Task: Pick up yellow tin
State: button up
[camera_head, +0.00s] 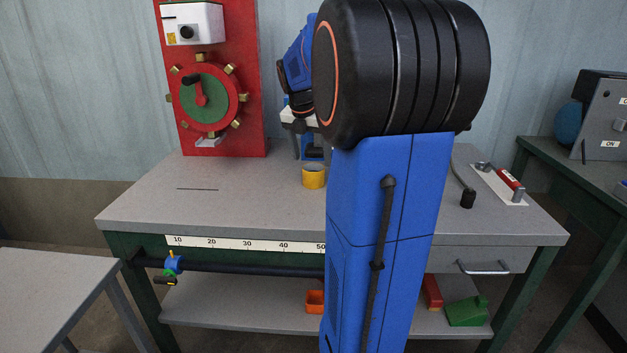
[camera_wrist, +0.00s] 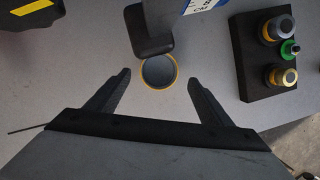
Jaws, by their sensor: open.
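The yellow tin (camera_head: 313,177) stands upright on the grey workbench (camera_head: 250,205), just left of my blue arm in the head view. In the wrist view the tin (camera_wrist: 159,72) is seen from above as a dark round top with a thin yellow rim. My gripper (camera_wrist: 160,76) is open and empty. Its two dark fingers show on either side of the tin, with a gap on each side. Their height relative to the tin is hard to tell. My arm hides part of the bench in the head view, and the fingers are not clear there.
A dark angled part (camera_wrist: 150,35) is close beside the tin in the wrist view. A black block (camera_wrist: 265,60) with several knobs stands to the right. A red panel (camera_head: 240,80) with a green wheel stands at the back left. The bench's left part is mostly clear.

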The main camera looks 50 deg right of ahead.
aim_at(313, 176)
jog(key=shift+x, duration=3.75)
jog(key=shift+w+a, duration=0.1)
jog(key=shift+w, duration=0.05)
jog(key=c, duration=1.2)
jog(key=shift+c, duration=0.2)
jog(key=shift+r, duration=0.15)
